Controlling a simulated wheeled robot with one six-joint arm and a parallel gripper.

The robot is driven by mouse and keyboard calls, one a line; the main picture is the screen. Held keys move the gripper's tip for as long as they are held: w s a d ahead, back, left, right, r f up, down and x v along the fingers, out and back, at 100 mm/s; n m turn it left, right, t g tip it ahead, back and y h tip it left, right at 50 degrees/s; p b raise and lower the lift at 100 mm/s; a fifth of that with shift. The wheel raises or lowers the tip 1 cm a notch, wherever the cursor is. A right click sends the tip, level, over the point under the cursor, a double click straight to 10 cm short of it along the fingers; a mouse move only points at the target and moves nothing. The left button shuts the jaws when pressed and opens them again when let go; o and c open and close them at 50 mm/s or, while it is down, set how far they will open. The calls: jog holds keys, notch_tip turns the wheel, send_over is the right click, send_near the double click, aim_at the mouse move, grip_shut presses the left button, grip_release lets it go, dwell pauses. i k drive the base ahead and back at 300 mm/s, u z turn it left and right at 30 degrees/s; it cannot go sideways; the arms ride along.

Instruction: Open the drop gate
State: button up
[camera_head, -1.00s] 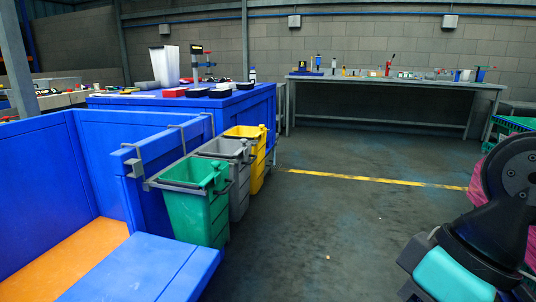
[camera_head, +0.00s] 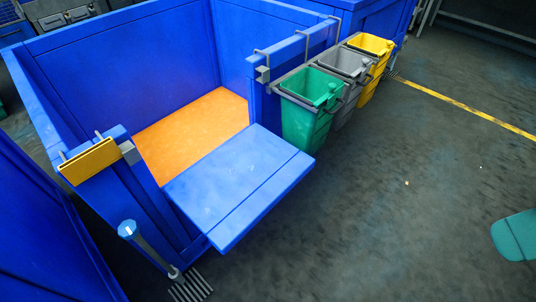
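The drop gate appears to be the blue two-board panel (camera_head: 240,185) at the front of a large blue-walled box. The panel lies folded down, roughly flat, and sticks outward from the front opening. The box's orange floor (camera_head: 195,130) shows behind it. A yellow plate (camera_head: 90,161) and a grey block (camera_head: 131,152) sit on the front wall left of the opening. Another grey block (camera_head: 263,75) is on the wall to the right. My gripper is not in view; only a teal part of my arm shows at the right edge, well away from the panel.
Green (camera_head: 309,120), grey (camera_head: 350,66) and yellow (camera_head: 373,45) bins hang on the wall right of the panel. The floor at right is open.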

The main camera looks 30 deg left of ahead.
aim_at(226, 194)
jog(key=u, duration=1.1)
jog(key=k, duration=0.6)
jog(key=z, duration=0.05)
